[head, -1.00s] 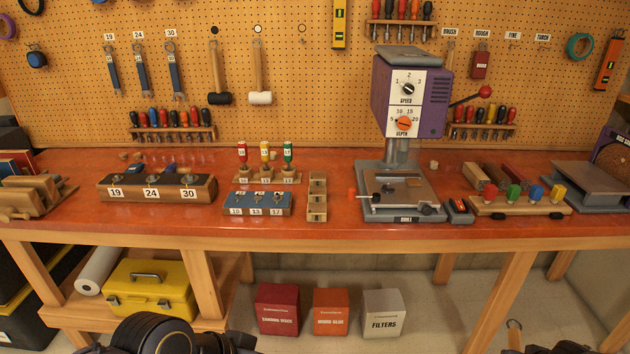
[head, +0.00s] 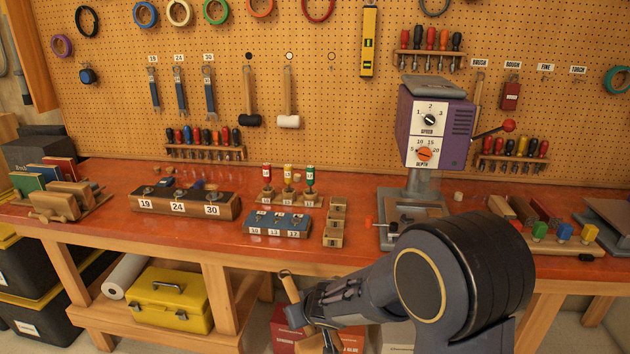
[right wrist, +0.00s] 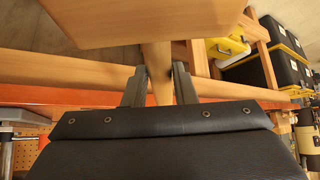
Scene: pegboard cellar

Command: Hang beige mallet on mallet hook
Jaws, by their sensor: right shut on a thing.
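The beige mallet hangs below the bench front in my right gripper. Its handle end with a loop (head: 289,285) shows in the head view. In the right wrist view the fingers of my right gripper (right wrist: 158,82) are shut on its wooden handle (right wrist: 155,55), and its large beige head (right wrist: 150,20) fills the top. On the pegboard, a row of three round markers sits above the mallet places. A black mallet (head: 250,120) hangs under the black marker and a white mallet (head: 289,121) under the white one. The place under the beige ring marker (head: 332,57) is empty. My left gripper is out of view.
The red-orange bench (head: 115,224) stands before the pegboard, holding a numbered wooden block (head: 190,213), a blue block (head: 262,231) and a purple drill press (head: 437,130). A yellow level (head: 368,40) hangs right of the empty place. A yellow toolbox (head: 172,300) sits below.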

